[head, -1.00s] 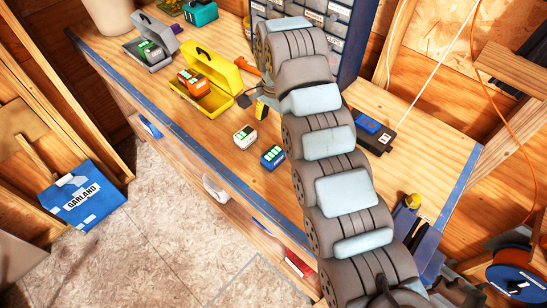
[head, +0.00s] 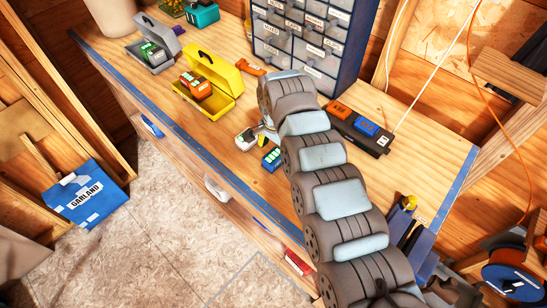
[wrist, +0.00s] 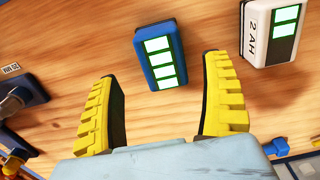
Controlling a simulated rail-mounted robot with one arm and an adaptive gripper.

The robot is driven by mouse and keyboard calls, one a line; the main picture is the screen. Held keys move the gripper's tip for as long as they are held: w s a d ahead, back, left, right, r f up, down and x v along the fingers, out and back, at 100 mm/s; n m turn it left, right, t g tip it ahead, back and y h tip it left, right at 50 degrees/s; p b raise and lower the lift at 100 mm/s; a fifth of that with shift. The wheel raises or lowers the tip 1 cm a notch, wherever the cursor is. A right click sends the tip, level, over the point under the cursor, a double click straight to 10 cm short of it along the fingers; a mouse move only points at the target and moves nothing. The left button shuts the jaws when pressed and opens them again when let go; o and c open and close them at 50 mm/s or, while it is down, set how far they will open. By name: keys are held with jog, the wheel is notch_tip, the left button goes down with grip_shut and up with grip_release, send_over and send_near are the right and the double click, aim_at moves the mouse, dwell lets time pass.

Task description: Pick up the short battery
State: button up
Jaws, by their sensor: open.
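Two loose batteries lie on the wooden bench. One is blue with several green bars (head: 271,159). The other is white (head: 245,139), marked 2 AH in the wrist view (wrist: 270,35). The frames do not settle which one is the short battery. In the wrist view my gripper (wrist: 162,67) is open and empty, with yellow ridged fingers. The blue battery (wrist: 160,54) lies between and beyond the fingertips, apart from both. The white battery lies beyond the right finger. In the head view my arm hides most of the gripper.
A black charger (head: 378,146) holds orange and blue batteries at right. The open yellow case (head: 228,78) holds an orange battery; the open grey case (head: 163,33) holds a green-marked battery. A drawer cabinet (head: 345,75) stands behind my arm. The bench's blue front edge (head: 190,141) is close.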

aim_at(274, 156)
jog(key=shift+a+f+p, duration=0.2)
jog(key=shift+f+p, duration=0.3)
jog(key=shift+f, duration=0.7)
jog(key=shift+a+f+p, duration=0.15)
jog(key=shift+f+p, duration=0.35)
jog(key=shift+f, duration=0.7)
jog(key=shift+d+f, duration=0.1)
jog(key=shift+f, duration=0.25)
jog(key=c, duration=1.4)
